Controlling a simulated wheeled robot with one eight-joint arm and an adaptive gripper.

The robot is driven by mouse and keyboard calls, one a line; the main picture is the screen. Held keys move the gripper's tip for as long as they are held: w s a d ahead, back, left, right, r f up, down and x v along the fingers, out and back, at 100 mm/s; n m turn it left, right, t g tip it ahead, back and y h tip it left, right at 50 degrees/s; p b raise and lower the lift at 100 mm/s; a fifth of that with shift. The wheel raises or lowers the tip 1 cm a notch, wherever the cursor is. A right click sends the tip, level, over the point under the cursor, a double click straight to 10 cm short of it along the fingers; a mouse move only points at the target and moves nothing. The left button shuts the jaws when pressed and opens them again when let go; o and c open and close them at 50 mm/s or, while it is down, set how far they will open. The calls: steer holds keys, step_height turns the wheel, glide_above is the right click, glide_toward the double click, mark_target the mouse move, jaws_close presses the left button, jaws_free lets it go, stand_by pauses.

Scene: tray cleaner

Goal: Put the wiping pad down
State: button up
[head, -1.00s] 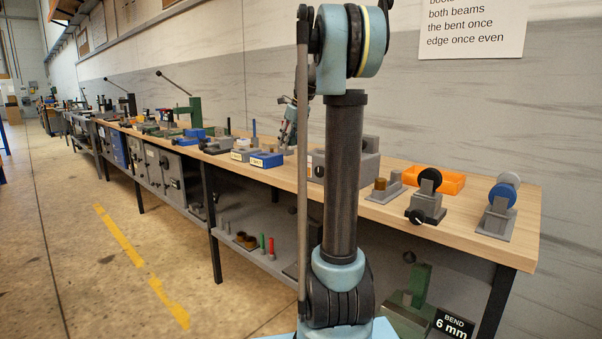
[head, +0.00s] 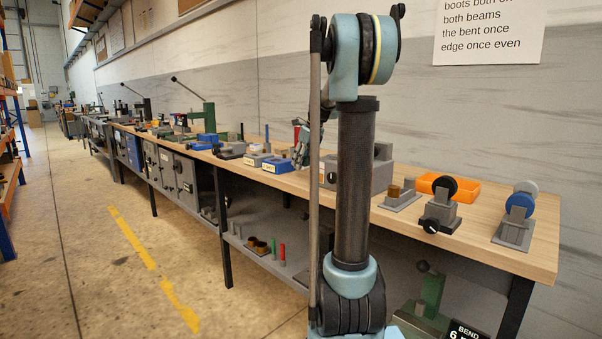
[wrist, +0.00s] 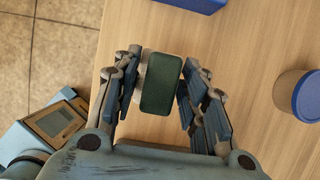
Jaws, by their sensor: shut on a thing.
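The wiping pad is a dark green rounded block (wrist: 161,84), seen in the wrist view between the fingers of my gripper (wrist: 160,85). The fingers are shut on it from its left and right sides. Below the pad is the light wooden bench top (wrist: 235,60); I cannot tell whether the pad touches it. In the head view my gripper (head: 301,150) is partly hidden behind my arm, low over the bench, and the pad cannot be made out there.
In the wrist view a jar with a blue lid (wrist: 303,97) stands to the right, and a blue box (wrist: 195,4) lies at the top edge. The bench's edge and tiled floor are at left. An orange tray (head: 463,191) and several grey fixtures stand further right along the bench.

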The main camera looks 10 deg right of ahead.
mark_target(303, 178)
steer(key=shift+f, duration=1.85)
steer(key=shift+s+f, duration=0.1)
steer(key=shift+f, duration=0.25)
steer(key=o, duration=1.2)
steer(key=shift+f, duration=0.2)
steer(key=shift+r, duration=0.15)
steer(key=shift+r, duration=0.2)
steer(key=v, duration=1.7)
steer(key=shift+s+a+r, duration=0.2)
steer(key=shift+s, duration=0.15)
